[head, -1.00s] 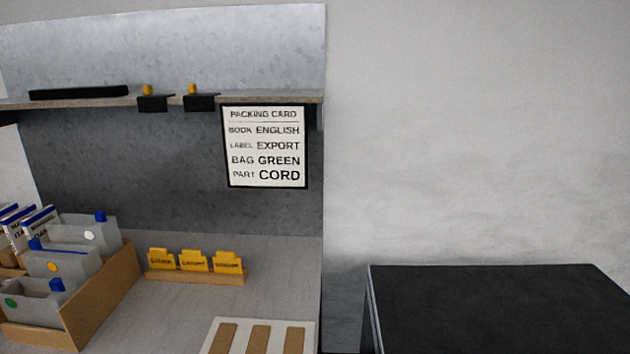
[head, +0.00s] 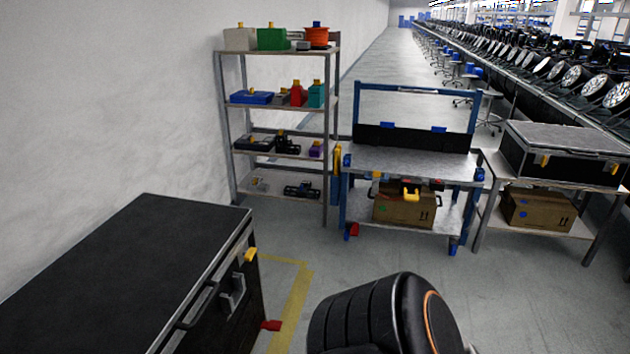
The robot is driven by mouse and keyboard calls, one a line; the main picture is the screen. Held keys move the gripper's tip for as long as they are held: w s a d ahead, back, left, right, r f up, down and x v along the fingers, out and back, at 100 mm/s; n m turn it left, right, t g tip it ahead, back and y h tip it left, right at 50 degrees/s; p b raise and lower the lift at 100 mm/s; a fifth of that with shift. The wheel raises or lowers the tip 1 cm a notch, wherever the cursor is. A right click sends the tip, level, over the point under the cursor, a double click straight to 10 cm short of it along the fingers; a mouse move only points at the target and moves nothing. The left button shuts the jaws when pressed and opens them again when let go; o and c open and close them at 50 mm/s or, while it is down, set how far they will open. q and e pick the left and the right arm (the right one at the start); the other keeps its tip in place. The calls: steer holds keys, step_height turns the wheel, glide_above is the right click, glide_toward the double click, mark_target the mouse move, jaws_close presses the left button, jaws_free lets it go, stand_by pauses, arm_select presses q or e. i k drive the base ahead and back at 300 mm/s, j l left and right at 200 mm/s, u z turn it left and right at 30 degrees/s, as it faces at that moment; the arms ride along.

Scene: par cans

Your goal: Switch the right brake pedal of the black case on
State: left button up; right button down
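The large black case (head: 130,265) stands at the lower left of the head view, against the wall, its top flat and closed. Its front side faces right and carries a yellow latch (head: 250,255) and a grey metal fitting (head: 233,292). Any other pedal of this case is hidden or out of frame. Part of my own arm shows at the bottom centre. Neither gripper is in view.
A shelf rack (head: 280,104) with several items stands at the back. A blue trolley (head: 412,162) with a carton below and a table (head: 485,182) bearing another black case (head: 562,155) stand right of it. Bare floor and yellow floor tape (head: 295,300) lie beside the large case.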

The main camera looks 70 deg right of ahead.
mark_target(273, 326)
steer(key=z, duration=2.1)
steer(key=i+l+u, duration=0.15)
steer(key=i+l, duration=0.15)
steer(key=i+l+u, duration=0.15)
steer(key=i+l, duration=0.2)
steer(key=i+l+u, duration=0.1)
steer(key=i+l, duration=0.2)
steer(key=i+l+u, duration=0.15)
steer(key=l, duration=0.3)
steer(key=i+l+u, duration=0.15)
steer(key=i+l, duration=0.2)
steer(key=i+l+u, duration=0.15)
steer(key=l, duration=0.4)
steer(key=i+l+u, duration=0.15)
steer(key=i+l, duration=0.15)
steer(key=l, duration=0.2)
steer(key=i+l+u, duration=0.1)
steer(key=l, duration=0.4)
steer(key=i, duration=0.1)
